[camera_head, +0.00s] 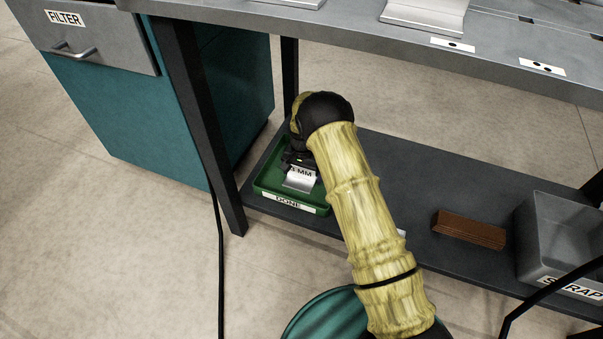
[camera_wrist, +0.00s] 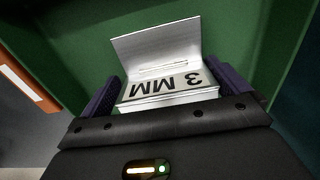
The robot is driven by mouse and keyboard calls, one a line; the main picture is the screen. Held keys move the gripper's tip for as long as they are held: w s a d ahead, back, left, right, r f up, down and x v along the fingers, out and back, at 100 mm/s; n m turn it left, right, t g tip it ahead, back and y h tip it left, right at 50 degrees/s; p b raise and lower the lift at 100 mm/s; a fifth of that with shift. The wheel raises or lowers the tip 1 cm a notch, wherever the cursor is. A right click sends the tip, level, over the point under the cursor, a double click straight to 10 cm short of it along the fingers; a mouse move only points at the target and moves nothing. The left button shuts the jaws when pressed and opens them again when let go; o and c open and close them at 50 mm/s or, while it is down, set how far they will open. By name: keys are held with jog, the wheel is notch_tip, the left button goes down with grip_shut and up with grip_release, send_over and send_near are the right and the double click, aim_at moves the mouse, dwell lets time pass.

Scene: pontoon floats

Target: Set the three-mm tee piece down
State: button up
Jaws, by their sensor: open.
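The three-mm tee piece (camera_head: 300,179) is a silvery metal piece with a "3 MM" label. It is in the green tray (camera_head: 264,186) marked "DONE" on the lower shelf. In the wrist view the tee piece (camera_wrist: 165,75) lies between the two dark fingers of my gripper (camera_wrist: 178,92), with the green tray floor (camera_wrist: 240,30) behind it. My gripper (camera_head: 300,163) is open around the tee piece, low in the tray. My arm hides part of the tray in the head view.
The dark lower shelf (camera_head: 400,165) has free room right of the tray. A brown block (camera_head: 469,229) and a grey "SCRAP" bin (camera_head: 562,240) stand further right. The grey upper bench (camera_head: 330,25) overhangs the shelf. A dark table leg (camera_head: 205,120) stands left of the tray.

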notch_tip(320, 180, up, 8)
jog(key=p, duration=0.4)
jog(key=shift+a+f, duration=0.15)
jog(key=shift+f, duration=0.05)
jog(key=shift+f, duration=0.1)
dwell(0.4)
